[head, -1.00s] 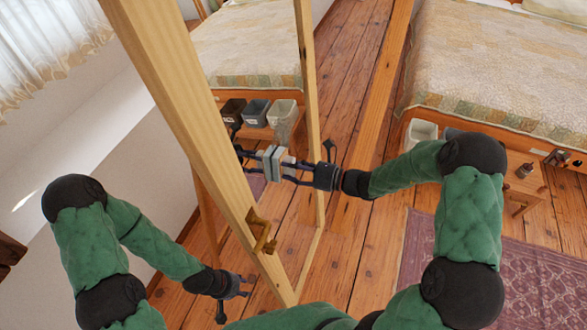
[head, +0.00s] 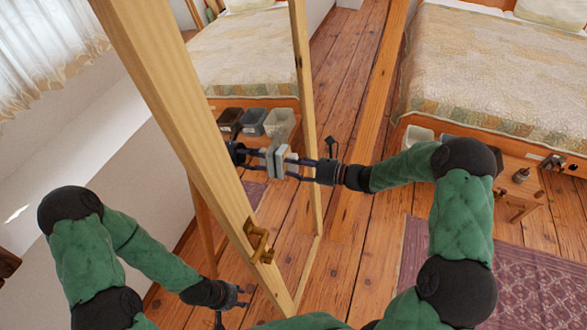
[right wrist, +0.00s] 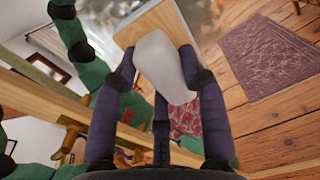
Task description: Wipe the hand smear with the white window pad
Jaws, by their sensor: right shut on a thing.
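The white window pad (head: 284,161) is held by my right gripper (head: 297,167), its face toward the glossy pane in the tall wooden frame (head: 185,110). A mirrored pad and gripper show close against it in the pane. I cannot tell if the pad touches the pane. The hand smear is not clear; a greyish blur shows beyond the pad in that view. My left gripper (head: 242,296) is low beside the frame, open and empty.
A purple rug (head: 480,270) lies on the plank floor. Bins and another bed appear within the frame.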

